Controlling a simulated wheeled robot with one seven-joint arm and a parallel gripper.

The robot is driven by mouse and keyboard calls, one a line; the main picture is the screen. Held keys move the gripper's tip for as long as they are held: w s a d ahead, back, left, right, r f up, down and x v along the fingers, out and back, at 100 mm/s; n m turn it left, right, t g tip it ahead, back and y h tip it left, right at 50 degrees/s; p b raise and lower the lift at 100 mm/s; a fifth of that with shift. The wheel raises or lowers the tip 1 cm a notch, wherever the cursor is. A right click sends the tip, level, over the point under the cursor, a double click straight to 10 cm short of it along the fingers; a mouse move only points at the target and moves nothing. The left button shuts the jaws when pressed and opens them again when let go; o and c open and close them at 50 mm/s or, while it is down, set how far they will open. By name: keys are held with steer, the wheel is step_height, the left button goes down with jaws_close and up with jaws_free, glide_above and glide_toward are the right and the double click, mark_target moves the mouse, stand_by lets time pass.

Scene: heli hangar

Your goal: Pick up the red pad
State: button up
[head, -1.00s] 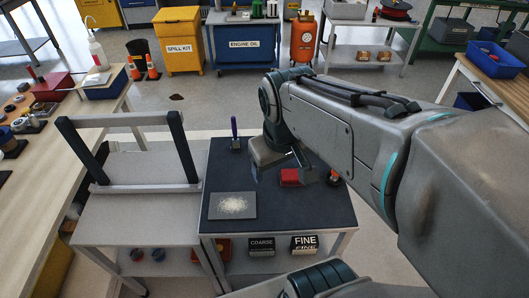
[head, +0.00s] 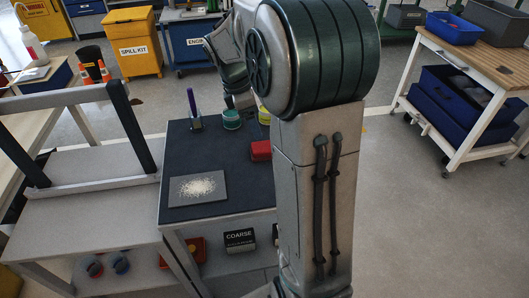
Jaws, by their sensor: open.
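The red pad (head: 261,150) lies on the dark top of a small table (head: 215,150), near my upright arm link, which covers part of that side of the table. It looks like a small red block, and its right side meets the edge of my arm in the picture. My gripper's fingers cannot be made out; my own arm blocks that area. Part of my far arm shows behind the table.
A grey plate with pale grains (head: 198,189) lies left of the pad. A purple upright item (head: 193,108), a teal jar (head: 231,119) and a yellow item (head: 264,116) stand behind. A grey bench with a frame (head: 80,210) adjoins left.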

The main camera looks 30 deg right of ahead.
mark_target(263, 146)
steer(key=b+x, duration=0.2)
steer(key=x, duration=0.8)
steer(key=shift+w+d, duration=0.15)
steer(key=shift+r, duration=0.1)
steer(key=c, duration=1.1)
